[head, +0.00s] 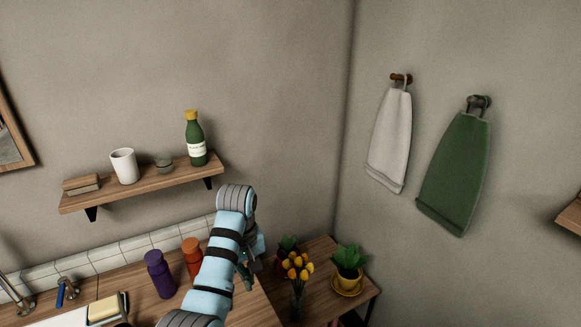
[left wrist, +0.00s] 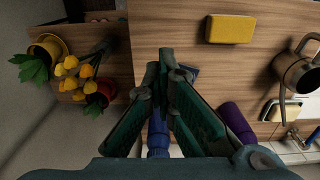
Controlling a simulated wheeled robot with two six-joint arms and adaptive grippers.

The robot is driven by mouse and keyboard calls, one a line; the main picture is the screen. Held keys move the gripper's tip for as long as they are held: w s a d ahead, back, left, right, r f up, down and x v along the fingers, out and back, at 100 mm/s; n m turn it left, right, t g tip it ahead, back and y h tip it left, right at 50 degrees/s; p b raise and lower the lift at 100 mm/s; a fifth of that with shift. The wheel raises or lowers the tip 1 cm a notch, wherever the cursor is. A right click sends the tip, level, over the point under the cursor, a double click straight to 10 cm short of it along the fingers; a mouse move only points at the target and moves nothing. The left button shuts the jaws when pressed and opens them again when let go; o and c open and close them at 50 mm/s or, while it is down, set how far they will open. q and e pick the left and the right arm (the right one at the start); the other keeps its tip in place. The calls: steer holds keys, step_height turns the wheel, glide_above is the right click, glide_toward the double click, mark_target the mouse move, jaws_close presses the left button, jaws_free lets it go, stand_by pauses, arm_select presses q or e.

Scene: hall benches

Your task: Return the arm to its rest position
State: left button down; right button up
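My left arm (head: 222,255) is light blue with dark bands and rises from the bottom of the head view. Its gripper (head: 246,272) points down beside the counter's right end, partly hidden behind the arm. My right arm and gripper are in neither view.
A purple bottle (head: 160,273) and an orange bottle (head: 192,258) stand left of the arm. A vase of yellow tulips (head: 297,267) and potted plants (head: 349,262) stand to its right. A wall shelf (head: 145,188) holds a green bottle (head: 195,140) and a white cup (head: 124,166).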

arm_select(q)
steer(key=s+a+f, duration=0.2)
steer(key=s+f, duration=0.2)
steer(key=s+a+f+m+t, duration=0.1)
steer(key=s+a+f, duration=0.2)
steer(key=s+f, duration=0.1)
steer(key=s+a+f+m, duration=0.1)
steer(key=s+a+f, duration=0.2)
steer(key=s+f, duration=0.2)
steer(key=shift+a+f+t, duration=0.25)
steer(key=shift+f+t, duration=0.05)
steer(key=shift+f, duration=0.35)
steer(key=s+a+r+m+t+y, duration=0.1)
steer(key=s+a+m, duration=0.15)
steer(key=s, duration=0.65)
steer(key=s+a+r+m+t, duration=0.1)
steer(key=s+m, duration=0.2)
steer(key=s, duration=0.5)
step_height(320, 180, down, 22)
steer(key=s+a+g+b, duration=0.1)
steer(key=s+a+b, duration=0.1)
steer(key=b, duration=0.1)
steer(key=s+f+g+b, duration=0.1)
steer(key=s+f+b, duration=0.1)
steer(key=s+f, duration=1.2)
steer(key=shift+a+f+n+g+b, duration=0.25)
steer(key=shift+f+n+b, duration=0.2)
steer(key=shift+f, duration=0.35)
